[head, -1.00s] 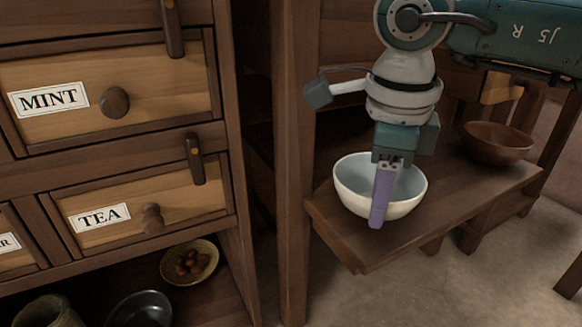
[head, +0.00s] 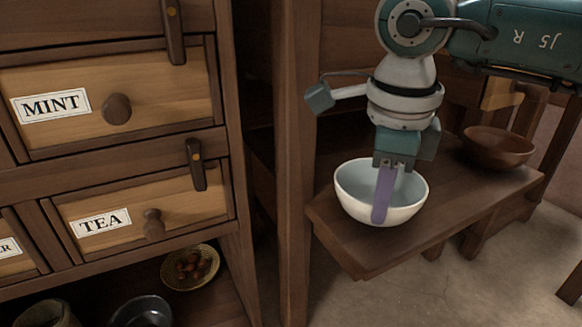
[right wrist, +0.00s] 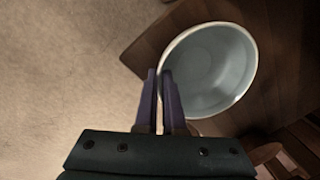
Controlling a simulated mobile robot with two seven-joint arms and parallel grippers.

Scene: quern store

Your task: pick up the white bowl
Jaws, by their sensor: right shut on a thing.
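The white bowl (head: 352,200) stands upright on a small wooden shelf (head: 345,248) at the right of the head view. My right gripper (head: 381,214) points down at the bowl's near side, shut on its wall. One purple finger shows in front of the near rim; the other is hidden in the head view. In the right wrist view the bowl (right wrist: 215,70) lies to the right, and the two fingers (right wrist: 160,75) meet its left rim, one outside and one at the inner side. The bowl appears to rest on the shelf. My left gripper is not in view.
A brown wooden bowl (head: 497,147) sits further back on the same shelf. A wooden post (head: 296,200) stands just left of the shelf. The drawer cabinet (head: 120,158) fills the left. Below it are a basket of nuts (head: 190,267) and a dark bowl (head: 141,312).

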